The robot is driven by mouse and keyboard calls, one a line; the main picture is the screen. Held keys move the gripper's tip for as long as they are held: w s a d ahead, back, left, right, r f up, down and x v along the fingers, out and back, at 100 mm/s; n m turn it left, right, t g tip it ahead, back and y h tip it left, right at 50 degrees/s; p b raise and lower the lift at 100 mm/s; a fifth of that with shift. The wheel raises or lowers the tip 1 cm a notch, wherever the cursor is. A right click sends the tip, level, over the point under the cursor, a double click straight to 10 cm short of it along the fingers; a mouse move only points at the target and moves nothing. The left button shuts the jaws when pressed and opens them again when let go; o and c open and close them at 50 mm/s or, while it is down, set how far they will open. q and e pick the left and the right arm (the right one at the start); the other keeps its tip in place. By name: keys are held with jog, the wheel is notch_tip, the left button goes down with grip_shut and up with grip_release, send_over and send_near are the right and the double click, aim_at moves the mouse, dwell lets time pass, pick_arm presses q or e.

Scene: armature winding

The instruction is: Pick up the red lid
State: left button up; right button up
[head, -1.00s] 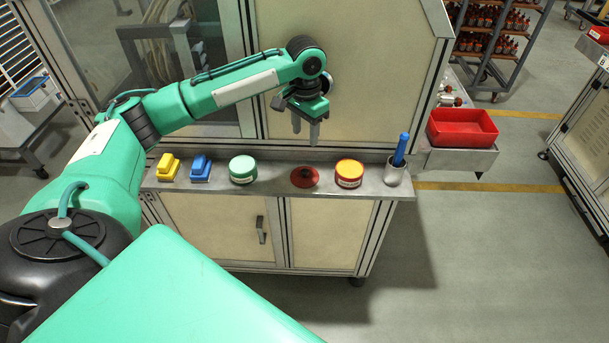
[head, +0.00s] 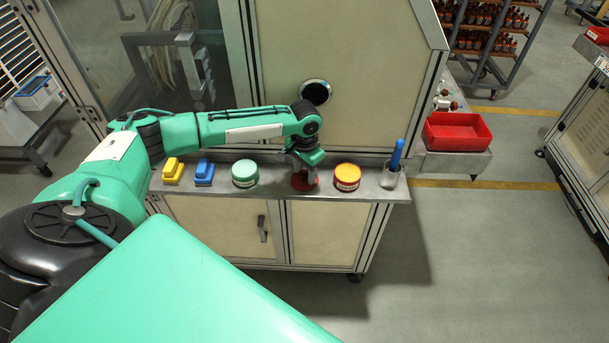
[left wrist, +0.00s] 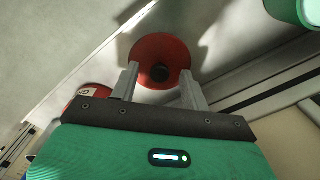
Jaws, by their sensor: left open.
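The red lid (head: 304,183) is a round red disc lying on the metal shelf, between the green-lidded jar and the orange-yellow jar. In the left wrist view the red lid (left wrist: 160,62) shows a dark knob at its centre. My left gripper (head: 303,180) is right above the lid and points down at it. In the left wrist view my left gripper (left wrist: 160,82) is open, with one finger on each side of the knob. I cannot tell whether the fingers touch the lid. My right gripper is not in view.
A green jar (head: 245,173) stands to the left of the lid and an orange-yellow jar (head: 347,177) close to its right. Blue (head: 204,172) and yellow (head: 172,170) blocks, a cup (head: 389,179) with a blue tool and a red bin (head: 457,132) are farther off. A cabinet wall (head: 360,80) rises behind.

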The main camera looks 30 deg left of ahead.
pick_arm(q)
jog(key=shift+f, duration=0.2)
grip_shut()
